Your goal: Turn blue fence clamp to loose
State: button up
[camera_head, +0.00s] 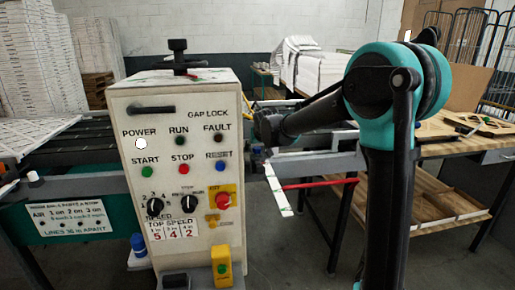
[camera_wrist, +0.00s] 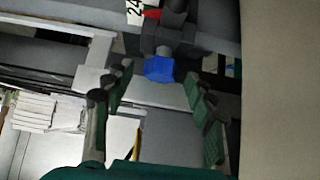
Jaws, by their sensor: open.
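In the wrist view, the blue fence clamp (camera_wrist: 159,69) is a small blue knob on a dark grey fitting at the upper middle. My gripper (camera_wrist: 158,76) is open, with one green-padded finger on each side of the picture. The blue clamp shows between the fingertips, a little beyond them; I see no contact. In the head view, my arm reaches left toward the back of the control box, and the gripper and this clamp are hidden there.
The white control box (camera_head: 184,180) stands left of my arm, with buttons and dials. Another blue knob (camera_head: 137,245) is at its lower left. A red bar (camera_head: 318,184) runs under the rail at right. A wooden table (camera_head: 445,140) stands behind my arm.

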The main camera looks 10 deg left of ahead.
jog(key=c, duration=1.2)
jog(key=shift+o, duration=0.2)
jog(key=shift+d, duration=0.1)
jog(key=n+y, duration=0.2)
jog(key=n, duration=0.1)
jog(key=shift+w+d+g, duration=0.1)
jog(key=shift+d+g, duration=0.1)
jog(key=shift+g, duration=0.2)
jog(key=n+g+y, duration=0.2)
jog(key=n, duration=0.1)
jog(key=n+g+y, duration=0.1)
jog(key=n, duration=0.1)
jog(key=shift+w+d, duration=0.1)
jog(key=shift+w, duration=0.15)
jog(key=n+g, duration=0.1)
jog(key=n, duration=0.1)
jog(key=n+g+y, duration=0.1)
jog(key=n+g, duration=0.1)
jog(key=shift+w+n, duration=0.2)
jog(key=shift+n, duration=0.2)
jog(key=shift+n+g+y, duration=0.3)
jog(key=shift+n+g, duration=1.1)
jog(key=shift+n, duration=0.3)
